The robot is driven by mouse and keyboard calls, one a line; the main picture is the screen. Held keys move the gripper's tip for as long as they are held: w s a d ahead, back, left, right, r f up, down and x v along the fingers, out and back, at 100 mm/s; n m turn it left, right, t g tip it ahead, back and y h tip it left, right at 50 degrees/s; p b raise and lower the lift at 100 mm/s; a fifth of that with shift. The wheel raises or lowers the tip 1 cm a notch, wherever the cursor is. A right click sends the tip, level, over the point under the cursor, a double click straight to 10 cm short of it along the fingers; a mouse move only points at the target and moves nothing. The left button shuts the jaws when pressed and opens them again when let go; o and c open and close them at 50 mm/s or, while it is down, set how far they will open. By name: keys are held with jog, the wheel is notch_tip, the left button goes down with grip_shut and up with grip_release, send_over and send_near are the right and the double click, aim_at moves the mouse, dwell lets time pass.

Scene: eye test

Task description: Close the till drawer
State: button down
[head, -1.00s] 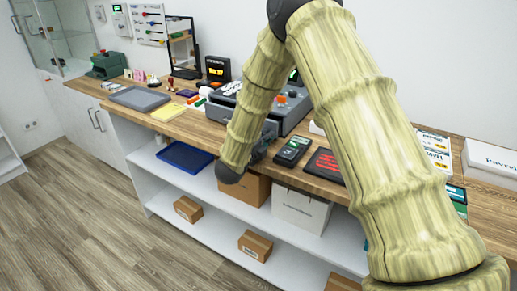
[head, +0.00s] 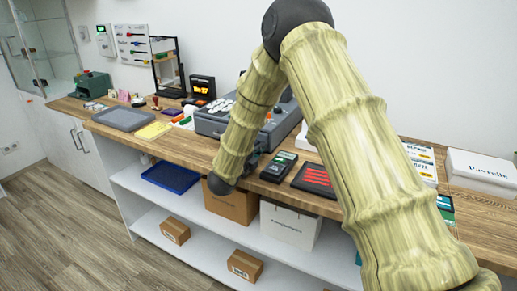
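The grey till (head: 278,132) stands on the wooden counter, with white keys and an orange key on top. My arm crosses in front of it and hides its middle. The till's drawer cannot be made out, so I cannot tell how far open it is. A dark part of what looks like my gripper (head: 251,161) shows beside my lower arm, near the counter's front edge and in front of the till. Its fingers are mostly hidden, and I cannot tell whether they are open or touch the till.
A card terminal (head: 279,167) and a black pad with red stripes (head: 316,179) lie right of my wrist. A grey tray (head: 124,119) and a yellow pad (head: 153,131) lie left. Shelves below hold a blue tray (head: 171,177) and boxes (head: 231,203). Open floor lies front left.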

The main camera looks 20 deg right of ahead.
jog(key=b+v, duration=0.2)
jog(key=v, duration=1.1)
jog(key=shift+a+f, duration=0.1)
jog(key=shift+a, duration=0.1)
jog(key=shift+s+a, duration=0.1)
jog(key=shift+s, duration=0.15)
